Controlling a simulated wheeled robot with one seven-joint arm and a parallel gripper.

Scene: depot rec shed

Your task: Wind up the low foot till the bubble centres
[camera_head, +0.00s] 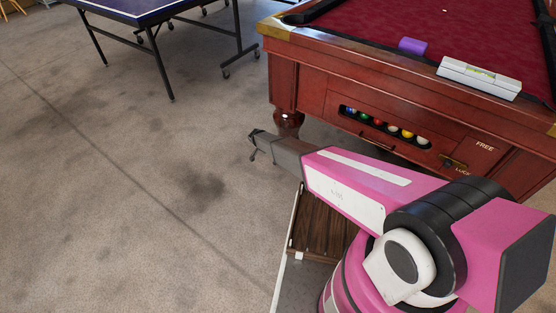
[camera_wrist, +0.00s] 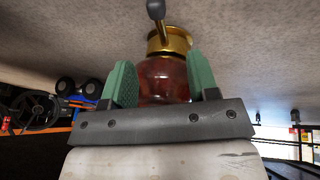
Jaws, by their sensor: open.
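The pool table (camera_head: 330,85) has a dark red turned leg (camera_head: 288,121) at its near left corner. In the wrist view the leg's rounded red part (camera_wrist: 162,82) and a brass foot (camera_wrist: 172,42) show, with a dark grey rod with a rounded end (camera_wrist: 156,9) by the foot. My gripper (camera_wrist: 160,66) is open, its green pads either side of the leg in that view; contact cannot be told. In the head view my gripper (camera_head: 255,146) is low by the leg, and the foot is hidden. A white spirit level (camera_head: 478,84) lies on the rail; its greenish vial (camera_head: 481,71) is too small to read the bubble.
Coloured balls (camera_head: 379,122) lie in the table's side slot. A blue table-tennis table (camera_head: 140,10) stands at the back left. The concrete floor (camera_head: 130,190) at left is clear.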

